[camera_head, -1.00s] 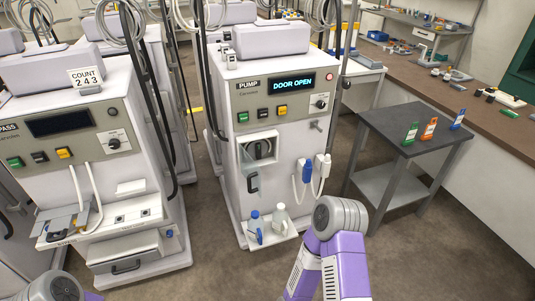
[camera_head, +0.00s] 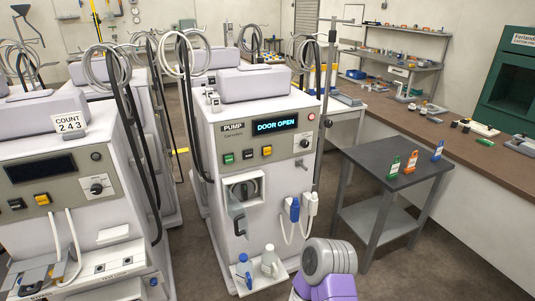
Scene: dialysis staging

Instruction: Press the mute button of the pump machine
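The pump machine (camera_head: 258,160) stands at the centre, a white cabinet labelled PUMP. Its lit display (camera_head: 275,124) reads DOOR OPEN. Below the display is a row with a green button (camera_head: 228,158), a dark button (camera_head: 247,155) and a yellow-orange button (camera_head: 266,151); their labels are too small to read, so I cannot tell which is mute. A small red light or button (camera_head: 311,116) sits right of the display. A dial (camera_head: 304,143) is below it. The pump's small door stands open. Neither gripper is in view; only part of my purple-and-grey right arm shows at bottom centre.
A similar machine (camera_head: 55,200) with a COUNT 243 sign stands left. Two bottles (camera_head: 255,269) stand on the pump's low shelf. Blue and white connectors with tubing (camera_head: 294,208) hang at its right front. A grey side table (camera_head: 400,150) with three small boxes stands right.

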